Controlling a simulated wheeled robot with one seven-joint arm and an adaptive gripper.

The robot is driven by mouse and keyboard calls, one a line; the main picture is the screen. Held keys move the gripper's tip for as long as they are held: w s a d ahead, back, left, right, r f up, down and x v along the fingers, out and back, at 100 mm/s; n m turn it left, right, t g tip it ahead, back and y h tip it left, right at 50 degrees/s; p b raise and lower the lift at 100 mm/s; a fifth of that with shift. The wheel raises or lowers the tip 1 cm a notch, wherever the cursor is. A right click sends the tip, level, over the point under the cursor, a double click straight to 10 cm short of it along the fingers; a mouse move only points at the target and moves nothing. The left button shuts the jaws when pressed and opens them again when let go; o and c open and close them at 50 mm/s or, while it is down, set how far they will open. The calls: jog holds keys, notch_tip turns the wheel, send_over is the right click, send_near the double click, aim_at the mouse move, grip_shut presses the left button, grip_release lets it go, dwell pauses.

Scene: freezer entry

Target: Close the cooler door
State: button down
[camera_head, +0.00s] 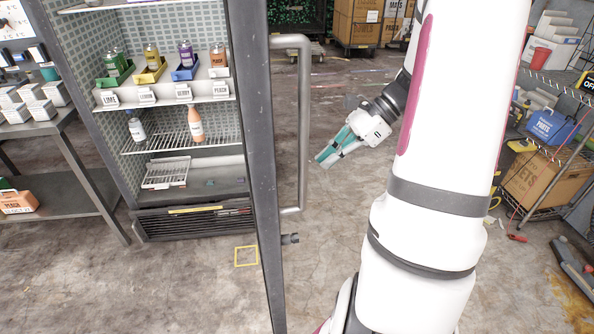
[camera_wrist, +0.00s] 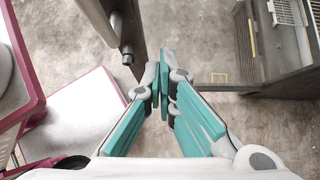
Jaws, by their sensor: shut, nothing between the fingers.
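The cooler (camera_head: 190,215) stands at the left of the head view with its interior showing. Its door (camera_head: 258,170) stands open, seen nearly edge-on, with a long vertical metal handle (camera_head: 304,120) on its right side. In the wrist view the door's lower end (camera_wrist: 128,25) shows at the upper left and the cooler's base (camera_wrist: 285,75) at the right. My gripper (camera_head: 326,158) is to the right of the handle, apart from it in the head view. Its teal fingers (camera_wrist: 165,62) are shut and empty.
Bottles in coloured trays (camera_head: 185,68) stand on the cooler's upper shelf. A metal table (camera_head: 65,185) stands left of the cooler. A rack with boxes (camera_head: 540,175) is at the right. A yellow square (camera_head: 246,257) marks the floor, which is clear around the door.

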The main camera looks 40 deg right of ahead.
jog(key=w+a+r+x, duration=0.1)
jog(key=r+x, duration=0.1)
jog(key=x, duration=1)
jog(key=shift+a, duration=0.4)
